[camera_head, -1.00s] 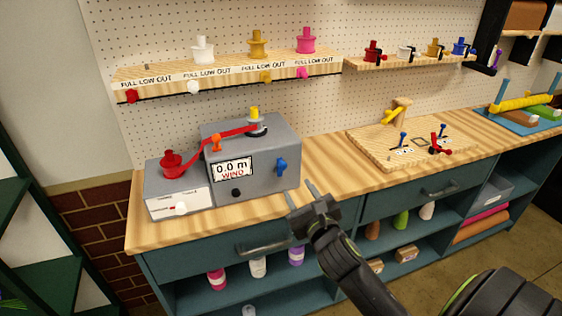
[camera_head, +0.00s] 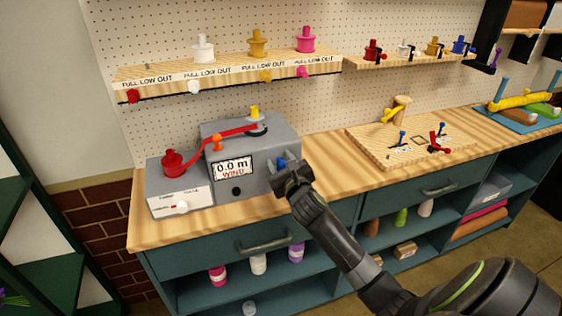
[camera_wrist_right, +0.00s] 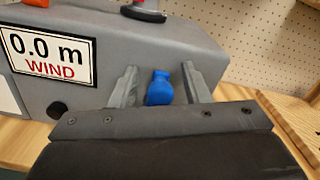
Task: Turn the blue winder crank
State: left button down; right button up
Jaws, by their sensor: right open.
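The blue winder crank (camera_wrist_right: 160,88) is on the front face of the grey winder box (camera_head: 262,181), to the right of the display (camera_head: 233,169), which reads "0.0 m WIND". My right gripper (camera_wrist_right: 162,80) is open, with one finger on each side of the crank in the right wrist view. In the head view my right gripper (camera_head: 286,166) covers most of the crank. Whether the fingers touch it cannot be told. A red ribbon (camera_head: 215,139) runs from the red spool (camera_head: 172,163) past an orange post to the top of the box. My left gripper is not in view.
A white-fronted unit (camera_head: 182,206) stands left of the box. A wooden board (camera_head: 375,150) with small blue and red levers lies to the right on the worktop. Shelves with spools hang on the pegboard above.

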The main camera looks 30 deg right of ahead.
grip_shut()
jog(key=shift+s+d+m, duration=0.1)
jog(key=shift+d+m, duration=0.1)
jog(key=shift+m, duration=0.3)
